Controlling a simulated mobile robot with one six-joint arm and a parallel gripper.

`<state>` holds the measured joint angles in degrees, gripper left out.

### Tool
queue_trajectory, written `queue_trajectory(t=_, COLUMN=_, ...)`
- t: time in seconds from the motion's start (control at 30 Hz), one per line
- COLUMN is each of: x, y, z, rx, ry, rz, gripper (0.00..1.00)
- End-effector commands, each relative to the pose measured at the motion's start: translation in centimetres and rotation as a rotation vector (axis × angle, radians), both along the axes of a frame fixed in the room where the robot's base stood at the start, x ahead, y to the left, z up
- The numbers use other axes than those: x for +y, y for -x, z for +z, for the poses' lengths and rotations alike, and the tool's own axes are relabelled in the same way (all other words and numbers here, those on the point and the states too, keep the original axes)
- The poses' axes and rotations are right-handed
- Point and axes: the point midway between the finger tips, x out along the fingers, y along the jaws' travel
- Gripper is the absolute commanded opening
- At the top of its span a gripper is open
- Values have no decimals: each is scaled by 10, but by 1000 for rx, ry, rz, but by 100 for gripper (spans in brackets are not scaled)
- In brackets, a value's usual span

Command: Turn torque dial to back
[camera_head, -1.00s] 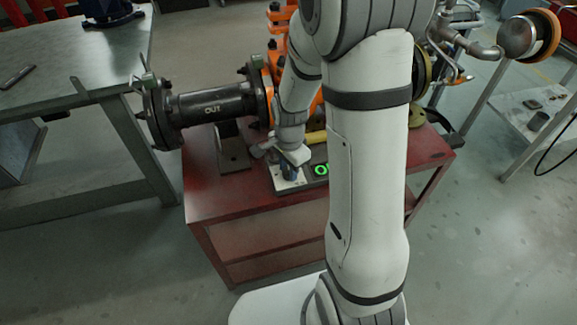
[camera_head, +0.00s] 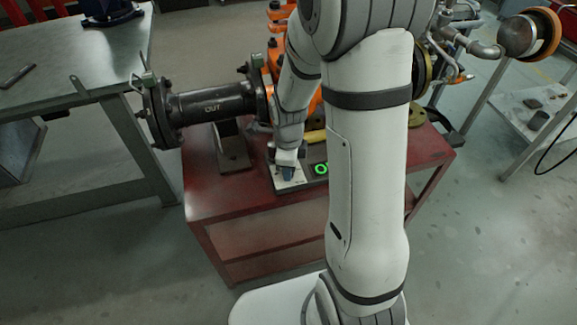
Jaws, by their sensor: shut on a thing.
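The torque dial (camera_head: 288,173) is a small blue knob on a pale panel plate (camera_head: 290,184) at the front of the red bench. My gripper (camera_head: 287,164) points down over the plate and is shut on the dial. Only a little of the dial shows below the gripper. Its pointer and markings are too small or hidden to read. A green lit ring (camera_head: 321,169) shows on the dark display just right of the plate, partly hidden by my arm.
The gate valve pipe marked OUT (camera_head: 213,107) lies behind and left of the plate, with a wide flange (camera_head: 160,112). The red bench (camera_head: 225,203) has clear room at its front left. A grey table (camera_head: 60,62) stands left, and a metal table (camera_head: 545,100) stands right.

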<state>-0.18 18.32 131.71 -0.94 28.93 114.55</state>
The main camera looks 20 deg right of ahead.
Motion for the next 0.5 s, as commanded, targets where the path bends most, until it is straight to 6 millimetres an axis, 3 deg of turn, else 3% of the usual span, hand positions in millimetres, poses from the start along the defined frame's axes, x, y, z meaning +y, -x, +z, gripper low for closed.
queue_trajectory(t=0.5, x=1, y=0, z=0, rx=-1, ry=-1, rz=-78, gripper=6)
